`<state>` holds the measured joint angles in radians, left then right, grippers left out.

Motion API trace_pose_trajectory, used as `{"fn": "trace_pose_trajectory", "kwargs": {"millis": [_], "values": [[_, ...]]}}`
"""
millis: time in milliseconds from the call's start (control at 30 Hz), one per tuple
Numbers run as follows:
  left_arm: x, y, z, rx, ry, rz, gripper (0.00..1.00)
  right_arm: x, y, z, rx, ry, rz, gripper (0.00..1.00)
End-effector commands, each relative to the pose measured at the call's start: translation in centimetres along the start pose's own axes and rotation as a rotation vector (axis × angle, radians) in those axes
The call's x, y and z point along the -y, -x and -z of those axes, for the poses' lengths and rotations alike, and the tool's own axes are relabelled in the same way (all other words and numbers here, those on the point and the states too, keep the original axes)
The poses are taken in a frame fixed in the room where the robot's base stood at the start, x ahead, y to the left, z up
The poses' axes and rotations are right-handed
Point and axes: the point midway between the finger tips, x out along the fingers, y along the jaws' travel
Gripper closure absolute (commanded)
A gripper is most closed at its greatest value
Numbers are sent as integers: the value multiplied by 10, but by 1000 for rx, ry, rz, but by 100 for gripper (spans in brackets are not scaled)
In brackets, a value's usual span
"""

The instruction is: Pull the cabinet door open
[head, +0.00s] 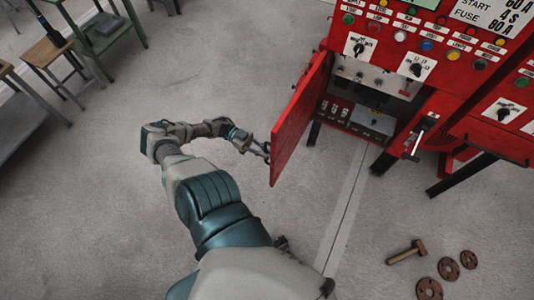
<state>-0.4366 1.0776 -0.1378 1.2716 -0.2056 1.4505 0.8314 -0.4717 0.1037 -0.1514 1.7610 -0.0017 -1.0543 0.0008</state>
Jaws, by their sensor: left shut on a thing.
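The red cabinet door (298,122) stands swung outward from the red cabinet (440,88), well open. Behind it the cabinet's interior (362,108) shows, with switches and a grey box. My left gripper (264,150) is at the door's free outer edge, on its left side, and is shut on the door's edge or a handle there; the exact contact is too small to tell. My left arm reaches up from the bottom of the view. My right gripper is out of view.
A hammer (407,252) and several rusty discs (449,268) lie on the floor at lower right. A green shelf (104,30) and a wooden stool (48,52) stand at upper left. The grey floor left of the door is clear.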

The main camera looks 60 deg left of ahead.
Motion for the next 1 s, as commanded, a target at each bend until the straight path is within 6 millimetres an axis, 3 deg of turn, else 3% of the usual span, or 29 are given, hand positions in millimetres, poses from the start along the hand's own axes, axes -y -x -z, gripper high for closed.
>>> {"fn": "trace_pose_trajectory", "kwargs": {"millis": [233, 300, 367, 767, 1000], "values": [[-2, -1, -3, 10, 5, 3, 100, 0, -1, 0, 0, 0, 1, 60], [-2, -1, -3, 10, 4, 2, 76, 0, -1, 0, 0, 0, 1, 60], [-2, -1, -2, 9, 3, 2, 63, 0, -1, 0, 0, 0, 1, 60], [0, 7, -1, 4, 0, 4, 63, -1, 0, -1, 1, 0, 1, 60], [1, 55, -2, 8, -1, 7, 63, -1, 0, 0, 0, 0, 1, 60]]}}
